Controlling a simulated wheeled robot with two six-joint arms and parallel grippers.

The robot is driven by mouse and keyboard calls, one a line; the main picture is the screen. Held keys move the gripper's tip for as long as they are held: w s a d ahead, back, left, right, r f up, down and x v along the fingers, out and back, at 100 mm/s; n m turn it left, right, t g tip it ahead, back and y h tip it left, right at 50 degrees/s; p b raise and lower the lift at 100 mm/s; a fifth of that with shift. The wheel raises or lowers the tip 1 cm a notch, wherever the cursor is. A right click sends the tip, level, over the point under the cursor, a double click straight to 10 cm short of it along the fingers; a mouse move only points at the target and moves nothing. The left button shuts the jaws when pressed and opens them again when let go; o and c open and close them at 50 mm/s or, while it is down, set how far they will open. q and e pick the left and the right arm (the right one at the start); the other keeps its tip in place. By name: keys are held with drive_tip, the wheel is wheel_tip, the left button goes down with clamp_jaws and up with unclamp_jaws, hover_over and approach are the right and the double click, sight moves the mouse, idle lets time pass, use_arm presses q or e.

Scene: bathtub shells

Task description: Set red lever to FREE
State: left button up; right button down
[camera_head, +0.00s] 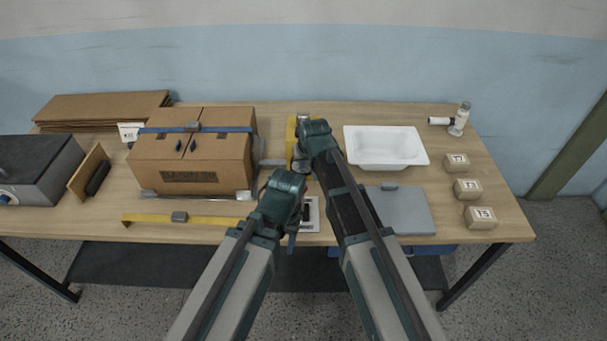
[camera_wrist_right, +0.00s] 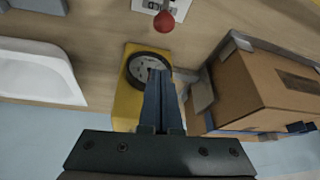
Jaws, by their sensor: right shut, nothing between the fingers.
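The red lever's round red knob (camera_wrist_right: 164,21) shows at the top of the right wrist view, beside a pale plate (camera_wrist_right: 150,4) cut off by the picture edge. In the head view a pale plate with dark parts (camera_head: 312,226) lies near the table's front; no red knob shows there, and my left arm covers part of it. My right gripper (camera_wrist_right: 160,75) is shut and empty, over a yellow unit with a round dial (camera_wrist_right: 134,92), apart from the knob. My left gripper (camera_head: 292,240) hangs by the plate, mostly hidden; its jaws cannot be made out.
A strapped cardboard box (camera_head: 192,165) stands left of the yellow unit (camera_head: 291,138). A white tub (camera_head: 385,146) and a grey panel (camera_head: 402,211) lie right. Labelled blocks (camera_head: 467,189) line the right end. A yellow bar (camera_head: 205,220) lies along the front left.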

drive_tip(key=b+x, duration=0.9)
drive_tip(key=x, duration=0.1)
drive_tip(key=shift+s, duration=0.1)
drive_tip(key=s, duration=0.2)
drive_tip(key=s+r+p, duration=0.1)
drive_tip(key=shift+s+d+r, duration=0.1)
drive_tip(key=shift+s+d, duration=0.25)
drive_tip(key=shift+s, duration=0.15)
